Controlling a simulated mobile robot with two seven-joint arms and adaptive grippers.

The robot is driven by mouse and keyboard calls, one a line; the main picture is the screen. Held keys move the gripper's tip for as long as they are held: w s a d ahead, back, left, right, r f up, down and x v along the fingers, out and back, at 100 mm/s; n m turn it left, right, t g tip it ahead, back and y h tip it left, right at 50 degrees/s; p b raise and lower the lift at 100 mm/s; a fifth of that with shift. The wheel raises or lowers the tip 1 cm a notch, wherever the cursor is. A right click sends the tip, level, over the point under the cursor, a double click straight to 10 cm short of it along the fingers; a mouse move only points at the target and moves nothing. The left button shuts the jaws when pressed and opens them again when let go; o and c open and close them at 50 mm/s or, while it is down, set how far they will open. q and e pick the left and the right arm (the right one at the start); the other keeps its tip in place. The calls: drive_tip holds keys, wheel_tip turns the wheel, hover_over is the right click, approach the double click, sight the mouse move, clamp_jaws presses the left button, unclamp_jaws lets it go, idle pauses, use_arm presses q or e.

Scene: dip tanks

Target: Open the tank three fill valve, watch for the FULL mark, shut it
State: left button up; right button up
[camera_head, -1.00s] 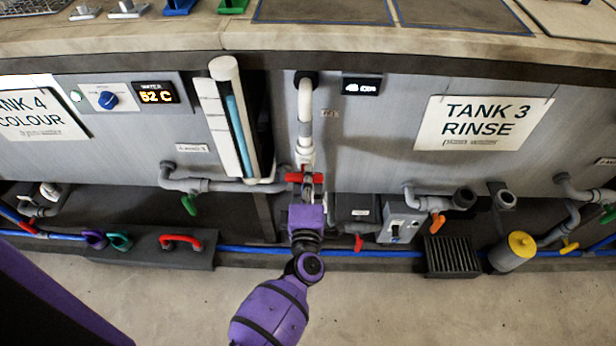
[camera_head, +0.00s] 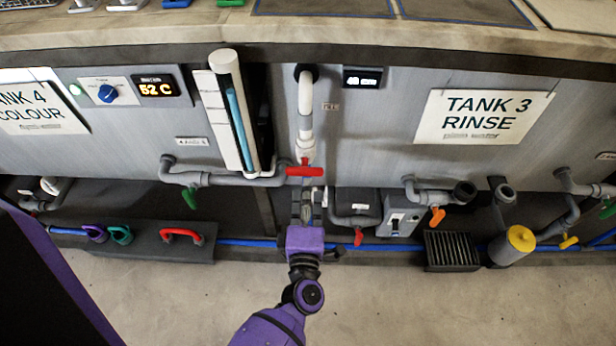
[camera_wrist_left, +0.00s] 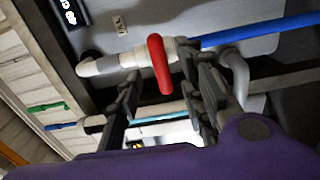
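The tank three fill valve is a red lever (camera_head: 304,171) at the foot of a white pipe (camera_head: 305,110), lying crosswise to it. In the left wrist view the red lever (camera_wrist_left: 159,63) shows near the fingers. My left gripper (camera_head: 308,192) is just below the lever and apart from it; in the wrist view its two fingers (camera_wrist_left: 165,95) are spread with nothing gripped. The tank 3 sign (camera_head: 483,116) is on the right. A sight tube (camera_head: 238,115) with a blue column stands left of the pipe. I cannot read a FULL mark. My right gripper is out of view.
A green valve handle (camera_head: 189,198), a small red handle (camera_head: 358,237) and an orange handle (camera_head: 437,216) sit on lower pipes nearby. A grey switch box (camera_head: 400,222) is right of my gripper. The floor in front (camera_head: 420,305) is clear.

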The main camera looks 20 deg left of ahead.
use_arm(q)
drive_tip(key=v, duration=0.5)
idle(0.4)
